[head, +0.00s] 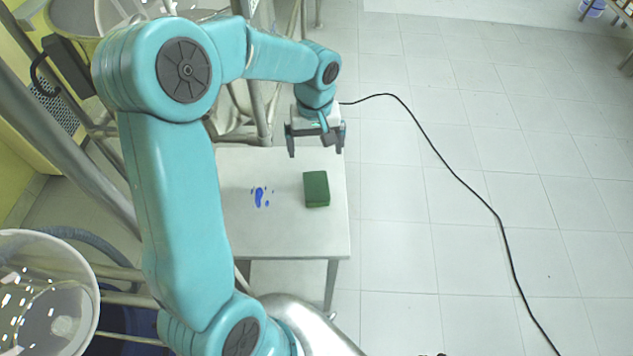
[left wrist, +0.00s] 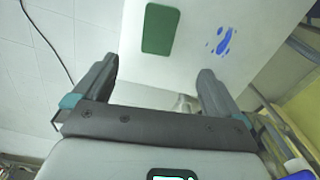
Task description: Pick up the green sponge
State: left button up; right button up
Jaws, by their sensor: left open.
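The green sponge (head: 316,189) lies on a small white table (head: 285,238), near its right edge in the head view. In the left wrist view the sponge (left wrist: 158,29) is at the top, beyond the fingertips and toward the left finger. My left gripper (head: 316,150) is open and empty, with its fingers pointing down, above the table's far edge. In the left wrist view the open jaws (left wrist: 157,70) have nothing between them but the white table surface. My right gripper is not in view.
A blue spill (head: 260,197) is on the table left of the sponge. A black cable (head: 456,176) runs across the tiled floor at right. Metal frame tubes stand at left, and a clear round vessel (head: 45,300) is at lower left. The floor at right is open.

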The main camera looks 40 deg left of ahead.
pick_arm(q)
send_over(317, 186)
jog(key=f, duration=0.5)
jog(key=f+p, duration=0.1)
jog(key=f, duration=0.4)
jog(key=shift+s, duration=0.2)
jog(key=shift+d+f, duration=0.1)
jog(key=shift+f, duration=0.05)
jog(key=shift+s+f, duration=0.1)
jog(key=shift+f, duration=0.1)
jog(key=f, duration=0.1)
jog(key=f+p, duration=0.1)
jog(key=f, duration=0.2)
jog(key=shift+w+a, duration=0.25)
jog(key=shift+w, duration=0.05)
jog(key=shift+f, duration=0.5)
jog(key=shift+s, duration=0.1)
jog(key=shift+c, duration=0.3)
jog(key=c, duration=1)
